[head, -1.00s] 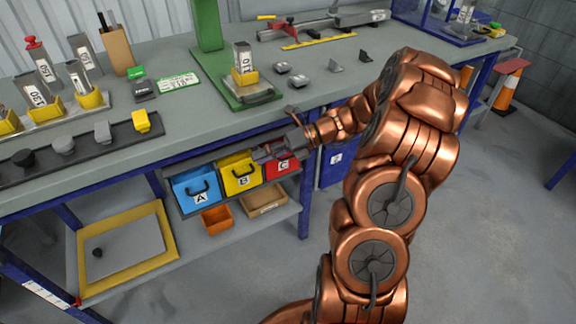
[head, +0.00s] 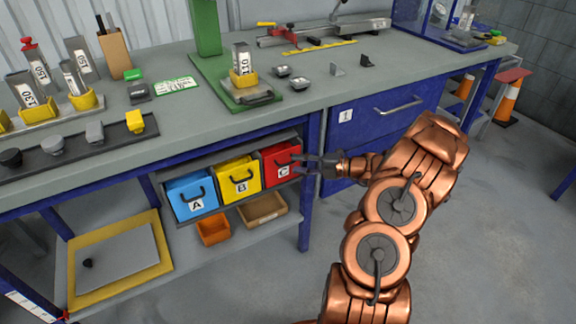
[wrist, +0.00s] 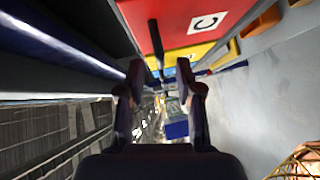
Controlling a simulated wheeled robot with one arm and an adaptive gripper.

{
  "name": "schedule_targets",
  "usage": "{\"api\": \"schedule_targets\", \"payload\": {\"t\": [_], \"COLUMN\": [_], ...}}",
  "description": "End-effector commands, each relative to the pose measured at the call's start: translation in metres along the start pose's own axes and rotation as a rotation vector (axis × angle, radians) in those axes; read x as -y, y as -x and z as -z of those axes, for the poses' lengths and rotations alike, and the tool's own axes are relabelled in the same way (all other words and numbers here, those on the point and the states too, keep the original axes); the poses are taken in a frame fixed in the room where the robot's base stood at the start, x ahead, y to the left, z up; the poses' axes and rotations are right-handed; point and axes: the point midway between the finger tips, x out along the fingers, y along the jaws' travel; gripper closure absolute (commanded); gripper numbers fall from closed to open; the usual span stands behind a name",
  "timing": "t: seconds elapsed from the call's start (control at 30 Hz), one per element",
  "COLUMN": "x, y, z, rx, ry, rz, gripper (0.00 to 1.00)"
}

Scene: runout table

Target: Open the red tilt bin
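The red tilt bin (head: 277,172), marked C, is the rightmost of three bins under the bench. It sits in its rack beside the yellow bin and looks closed. Its dark handle is on the front, partly hidden by my fingers in the head view. My gripper (head: 301,166) is at the bin's right front, fingers spread and pointing left. In the wrist view my gripper (wrist: 158,82) is open, with a clear gap between the fingertips. The red bin (wrist: 175,22) fills the top there, and its dark handle (wrist: 156,42) reaches down towards the gap. I cannot tell whether the fingers touch it.
The yellow bin B (head: 238,176) and blue bin A (head: 192,196) stand left of the red one. An orange tray (head: 213,229) and a cardboard box (head: 262,210) sit on the shelf below. A blue drawer unit (head: 390,125) is to the right. The floor in front is open.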

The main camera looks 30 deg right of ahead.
Motion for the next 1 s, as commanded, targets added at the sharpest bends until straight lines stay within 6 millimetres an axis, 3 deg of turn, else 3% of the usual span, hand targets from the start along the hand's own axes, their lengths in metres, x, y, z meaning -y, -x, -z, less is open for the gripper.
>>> {"api": "schedule_targets", "payload": {"t": [0.3, 0.67, 1.0], "x": [0.001, 0.0, 0.0], "y": [-0.035, -0.038, -0.038], "z": [0.0, 0.001, 0.001], "rx": [-0.001, -0.001, -0.001], "ry": [0.001, 0.001, 0.001], "rz": [0.002, 0.001, 0.001], "gripper": [0.65, 0.66, 1.0]}}
